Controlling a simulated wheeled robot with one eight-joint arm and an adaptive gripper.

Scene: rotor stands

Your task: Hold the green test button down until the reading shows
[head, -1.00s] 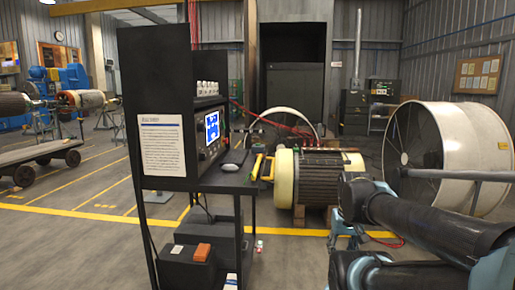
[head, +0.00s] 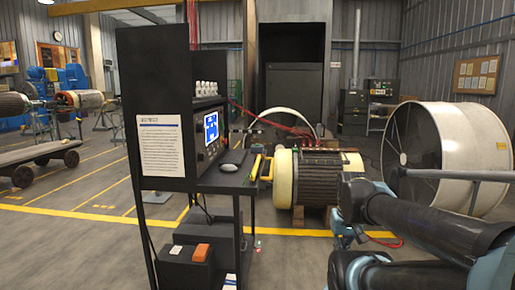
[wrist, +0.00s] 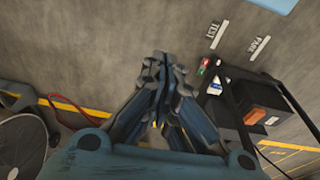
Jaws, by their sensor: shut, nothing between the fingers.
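My gripper (wrist: 160,62) is shut and empty in the wrist view, its fingers pointing out over the grey floor. A small item with green and red on it (wrist: 205,64) lies to the right of the fingertips, by the rack's leg, clear of them. It is too small to tell whether the green part is the test button. A tiny red spot (head: 258,245) shows low beside the rack in the head view. The lit blue and white screen (head: 211,127) is on the rack's front panel; no reading on it is legible.
A black rack (head: 155,85) with a shelf stands left of my arm. A motor (head: 310,175) and a large white drum fan (head: 440,140) stand behind my arm. Open floor lies at front left.

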